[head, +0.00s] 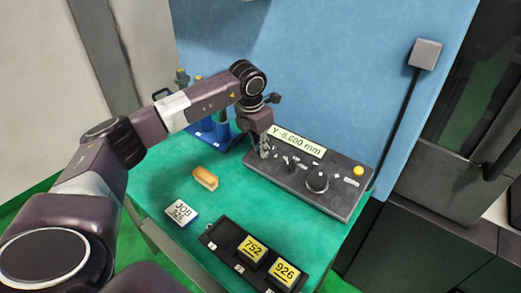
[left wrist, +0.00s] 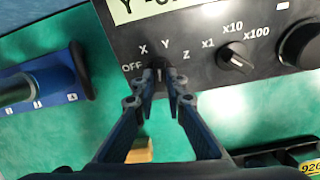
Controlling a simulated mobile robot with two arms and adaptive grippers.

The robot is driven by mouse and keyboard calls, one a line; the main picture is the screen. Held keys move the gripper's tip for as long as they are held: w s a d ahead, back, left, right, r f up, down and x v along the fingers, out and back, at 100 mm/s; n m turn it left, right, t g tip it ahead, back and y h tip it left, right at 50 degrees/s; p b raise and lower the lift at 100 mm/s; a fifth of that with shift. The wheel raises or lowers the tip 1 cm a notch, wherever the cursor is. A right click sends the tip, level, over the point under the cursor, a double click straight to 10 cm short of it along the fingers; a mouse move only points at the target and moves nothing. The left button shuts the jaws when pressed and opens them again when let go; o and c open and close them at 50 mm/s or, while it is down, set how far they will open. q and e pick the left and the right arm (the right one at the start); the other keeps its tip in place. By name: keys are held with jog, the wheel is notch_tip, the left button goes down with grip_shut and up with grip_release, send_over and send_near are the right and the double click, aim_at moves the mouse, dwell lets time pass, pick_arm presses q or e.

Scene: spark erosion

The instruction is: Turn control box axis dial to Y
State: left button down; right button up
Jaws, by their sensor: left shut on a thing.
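The dark control box (head: 345,202) sits at the back right of the green table, with a pale display (head: 297,140) that reads Y and a millimetre value. In the left wrist view, the axis dial (left wrist: 159,72) has the marks OFF, X, Y and Z around it. My left gripper (head: 264,151) reaches down over the box's left end. Its fingertips, in the left wrist view (left wrist: 158,80), are shut on the axis dial from both sides. The fingers hide most of the dial, so its exact pointing is hard to see. My right gripper is not in view.
The multiplier dial (left wrist: 235,58) with x1, x10 and x100 is just right of the fingers, and a large round knob (head: 317,180) is farther right. A yellow button (head: 359,170) is at the box's right. A tan block (head: 205,178), JOB card (head: 181,211) and black tray (head: 222,232) lie in front.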

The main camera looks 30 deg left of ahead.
pick_arm(q)
jog(key=shift+m+b, duration=0.35)
jog(key=shift+m, duration=0.65)
jog(key=shift+r, duration=0.1)
jog(key=c, duration=2)
grip_release()
jog(key=shift+o, duration=0.2)
jog(key=v, duration=1.2)
jog(key=shift+d, duration=0.25)
jog(key=shift+s, duration=0.1)
